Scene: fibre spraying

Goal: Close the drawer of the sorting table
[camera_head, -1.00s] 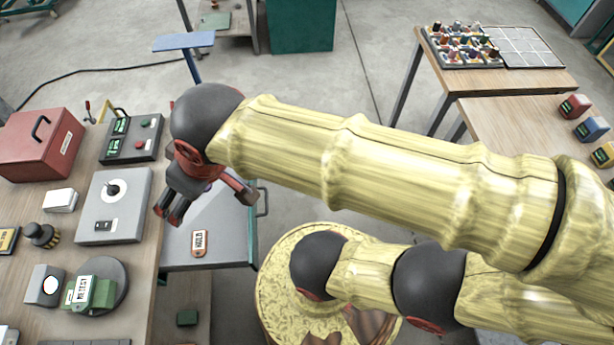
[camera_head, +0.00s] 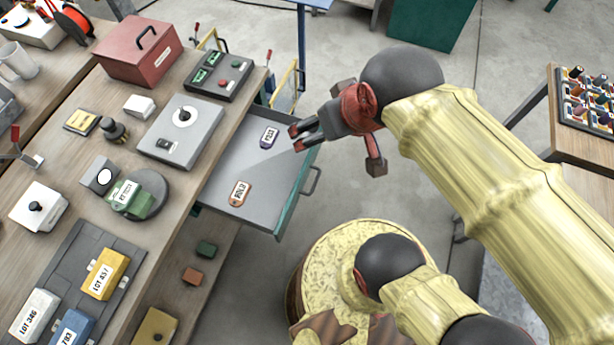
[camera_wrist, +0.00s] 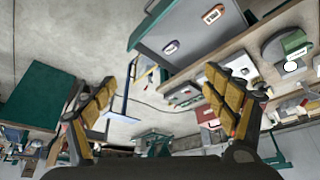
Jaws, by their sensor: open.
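The sorting table (camera_head: 175,215) is wooden and stands on the left in the head view. Its grey drawer (camera_head: 262,180) is pulled out from the right side, with a green front edge and a bar handle (camera_head: 311,181) on its outer face. A tag marked HOLD (camera_head: 240,193) and a second tag (camera_head: 269,136) lie in it. The drawer also shows at the top of the wrist view (camera_wrist: 195,30). My gripper (camera_head: 296,137) is open and empty. In the head view it overlaps the drawer's far outer corner; I cannot tell its height above it. The wrist view shows both fingers (camera_wrist: 158,98) apart.
On the table top stand a red box (camera_head: 138,52), a grey device with a knob (camera_head: 181,130), and several labelled blocks. A yellow round-topped drum (camera_head: 335,260) is near the drawer's front. A rack table (camera_head: 550,130) stands at the right. Floor shows beyond the drawer.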

